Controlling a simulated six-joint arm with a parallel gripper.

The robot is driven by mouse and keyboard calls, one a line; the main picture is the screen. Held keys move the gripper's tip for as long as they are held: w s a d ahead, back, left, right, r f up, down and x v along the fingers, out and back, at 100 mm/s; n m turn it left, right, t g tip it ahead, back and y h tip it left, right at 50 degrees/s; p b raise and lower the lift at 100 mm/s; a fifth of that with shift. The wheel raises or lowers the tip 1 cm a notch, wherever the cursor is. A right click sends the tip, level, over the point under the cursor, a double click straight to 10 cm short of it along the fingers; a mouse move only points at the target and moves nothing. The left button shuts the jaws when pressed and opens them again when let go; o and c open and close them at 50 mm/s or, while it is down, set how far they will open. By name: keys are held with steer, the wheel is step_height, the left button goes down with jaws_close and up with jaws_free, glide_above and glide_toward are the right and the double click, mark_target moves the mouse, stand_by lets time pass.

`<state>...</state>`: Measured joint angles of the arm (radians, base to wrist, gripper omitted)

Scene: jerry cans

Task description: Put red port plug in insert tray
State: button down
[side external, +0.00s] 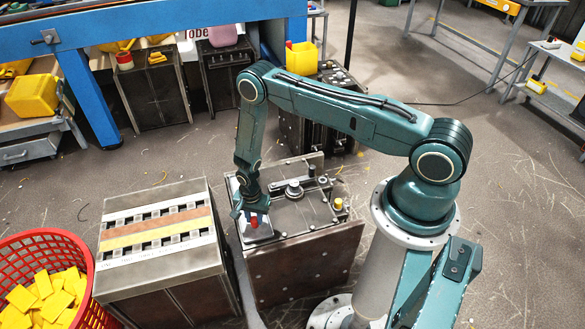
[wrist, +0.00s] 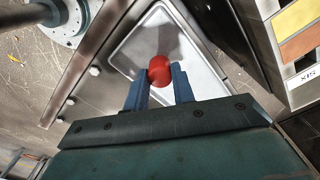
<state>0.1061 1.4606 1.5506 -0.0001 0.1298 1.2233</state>
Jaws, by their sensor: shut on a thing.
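The red port plug (wrist: 159,67) is held between the two blue fingers of my gripper (wrist: 160,76) in the wrist view. It also shows as a small red spot below the gripper (side external: 249,208) in the side view. My gripper is shut on the plug and points down. A shallow, light metal tray (wrist: 202,87) lies under the plug in the wrist view. Its pale side shows below the gripper in the side view (side external: 262,234). Whether the plug touches the tray floor, I cannot tell. The fingers and wrist hide part of the tray.
The tray sits at the left end of a metal bench fixture (side external: 305,218) bearing a yellow-topped part (side external: 338,204). A metal cabinet with white, orange and yellow strips (side external: 157,225) stands to the left. A red basket (side external: 45,240) of yellow pieces is at far left.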

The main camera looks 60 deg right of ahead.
mark_target(254, 219)
steer(key=shift+f, duration=0.15)
steer(key=c, duration=1.2)
jaws_free()
steer(key=shift+o, duration=0.2)
steer(key=shift+r, duration=0.2)
step_height(254, 219, up, 12)
